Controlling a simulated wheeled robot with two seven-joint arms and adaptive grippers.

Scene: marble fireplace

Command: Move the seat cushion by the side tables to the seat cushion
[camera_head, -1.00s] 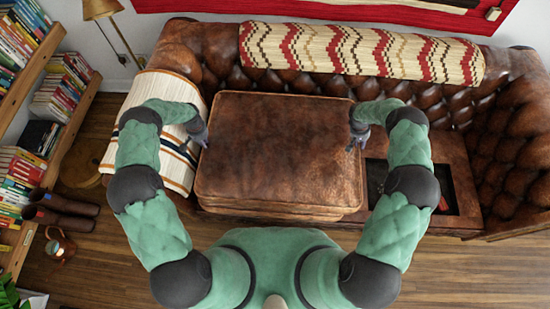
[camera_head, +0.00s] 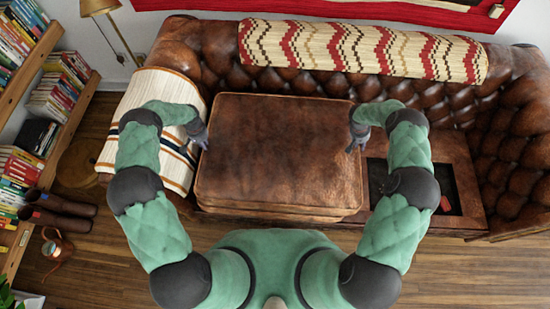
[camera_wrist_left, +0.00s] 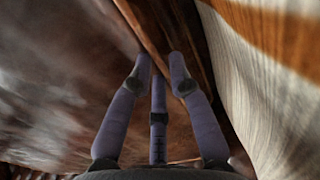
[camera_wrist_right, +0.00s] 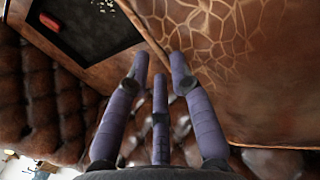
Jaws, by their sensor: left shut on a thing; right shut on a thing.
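A brown leather seat cushion (camera_head: 278,150) is held level between my two grippers, over the left part of the leather sofa. What looks like a second cushion edge shows below its front edge. My left gripper (camera_head: 203,142) is at the cushion's left side; in the left wrist view its fingers (camera_wrist_left: 160,70) press close along the leather. My right gripper (camera_head: 353,143) is at the right side; in the right wrist view its fingers (camera_wrist_right: 160,72) lie by the cushion's patterned side (camera_wrist_right: 250,50). Both hold the one cushion from opposite sides. The side tables cannot be made out.
The tufted sofa (camera_head: 300,80) has a zigzag throw (camera_head: 360,50) on its back and a striped blanket (camera_head: 150,125) on its left arm. A dark tray-like recess with a red item (camera_head: 445,203) lies right. A bookshelf (camera_head: 40,150) stands left; wood floor is in front.

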